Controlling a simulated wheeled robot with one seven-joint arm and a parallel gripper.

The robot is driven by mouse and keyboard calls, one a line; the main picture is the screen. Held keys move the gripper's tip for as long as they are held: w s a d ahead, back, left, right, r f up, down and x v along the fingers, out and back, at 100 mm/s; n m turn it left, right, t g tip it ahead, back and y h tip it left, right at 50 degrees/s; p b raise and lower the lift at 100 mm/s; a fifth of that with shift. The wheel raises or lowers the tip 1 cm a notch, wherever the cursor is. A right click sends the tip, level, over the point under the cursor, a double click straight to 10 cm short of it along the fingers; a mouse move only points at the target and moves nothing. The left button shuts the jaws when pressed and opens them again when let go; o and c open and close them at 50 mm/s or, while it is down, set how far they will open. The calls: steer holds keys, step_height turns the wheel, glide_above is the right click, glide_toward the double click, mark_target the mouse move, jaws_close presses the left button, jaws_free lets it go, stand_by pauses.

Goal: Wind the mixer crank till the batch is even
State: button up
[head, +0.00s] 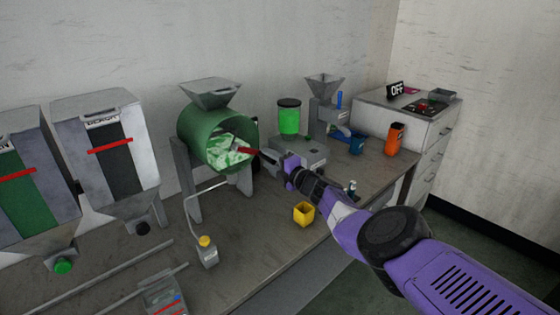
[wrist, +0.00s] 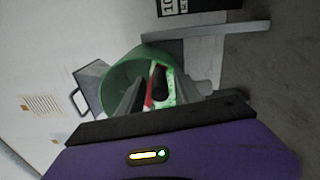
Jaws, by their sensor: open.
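The mixer is a green drum (head: 190,128) on a grey stand, with a grey hopper (head: 211,93) on top. Its open front shows the batch (head: 222,151) in separate green and white patches. The red crank arm (head: 248,151) crosses the drum front at its right side. My gripper (head: 262,157) is right beside it. In the wrist view the drum (wrist: 122,78) lies ahead. A black knob (wrist: 160,82) and the red crank arm (wrist: 149,98) show between my open fingers. I cannot tell whether either finger touches the knob.
Two grey hoppers (head: 72,147) stand at the left.

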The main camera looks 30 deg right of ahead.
mark_target(276, 163)
steer(key=shift+s+d+r+p, duration=0.15)
steer(key=shift+s+r+p, duration=0.2)
steer(key=shift+s+p, duration=0.5)
steer(key=shift+f, duration=0.4)
steer(key=shift+s+d, duration=0.1)
steer(key=shift+s, duration=0.05)
steer(key=shift+p+v, duration=0.6)
steer(key=shift+v, duration=0.35)
steer(key=shift+b+v, duration=0.45)
steer(key=shift+v, duration=0.75)
steer(key=shift+r, duration=0.1)
